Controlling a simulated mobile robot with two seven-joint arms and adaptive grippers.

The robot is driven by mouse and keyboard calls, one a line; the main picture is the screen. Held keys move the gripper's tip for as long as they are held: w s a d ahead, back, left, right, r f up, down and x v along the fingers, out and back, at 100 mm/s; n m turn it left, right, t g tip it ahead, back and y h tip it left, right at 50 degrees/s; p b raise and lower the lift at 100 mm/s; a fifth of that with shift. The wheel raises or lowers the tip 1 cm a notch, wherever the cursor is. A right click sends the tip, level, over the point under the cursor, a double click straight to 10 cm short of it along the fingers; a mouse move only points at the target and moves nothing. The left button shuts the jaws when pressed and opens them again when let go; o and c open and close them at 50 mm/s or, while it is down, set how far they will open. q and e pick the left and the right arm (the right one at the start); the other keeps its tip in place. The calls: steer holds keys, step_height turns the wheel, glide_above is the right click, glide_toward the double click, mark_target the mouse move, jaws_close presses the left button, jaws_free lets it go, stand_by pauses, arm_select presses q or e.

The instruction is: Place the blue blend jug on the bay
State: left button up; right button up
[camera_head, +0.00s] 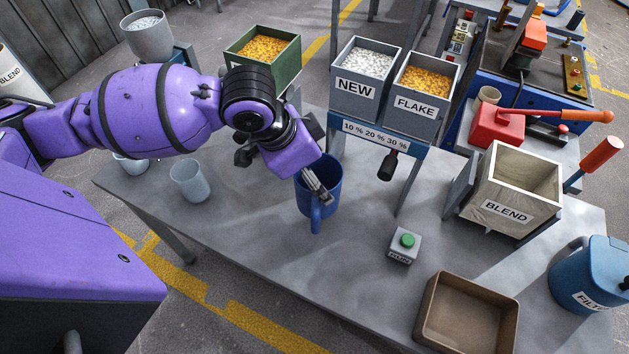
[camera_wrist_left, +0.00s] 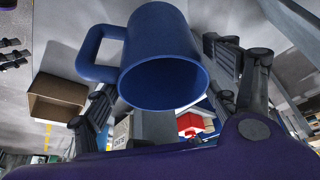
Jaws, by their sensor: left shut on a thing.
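The blue jug (camera_head: 331,194) is at the middle of the grey table, its handle toward the front. My left gripper (camera_head: 318,186) reaches down over its rim and is shut on it. In the left wrist view the blue jug (camera_wrist_left: 165,45) fills the middle between the fingers (camera_wrist_left: 165,95), its open mouth facing the camera and its handle to the left. I cannot tell whether its base touches the table. The bay is not marked clearly; a dispenser stand (camera_head: 377,130) labelled 10 %, 20 %, 30 % stands just right of the jug. My right gripper is not in view.
NEW (camera_head: 356,88) and FLAKE (camera_head: 416,105) hoppers sit on the stand, with a black-knobbed lever (camera_head: 387,166) below. A green-button box (camera_head: 403,246), brown tray (camera_head: 437,318) and BLEND bin (camera_head: 508,208) stand to the right. A pale cup (camera_head: 190,183) is left.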

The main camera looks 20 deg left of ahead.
arm_select(q)
steer(key=w+f, duration=0.1)
steer(key=a+f, duration=0.1)
steer(key=shift+w+f, duration=0.3)
steer(key=shift+w, duration=0.1)
steer(key=shift+w+a+f+b, duration=0.15)
steer(key=shift+f+b, duration=0.2)
steer(key=shift+f, duration=1.25)
steer(key=shift+f, duration=0.1)
steer(key=o, duration=1.6)
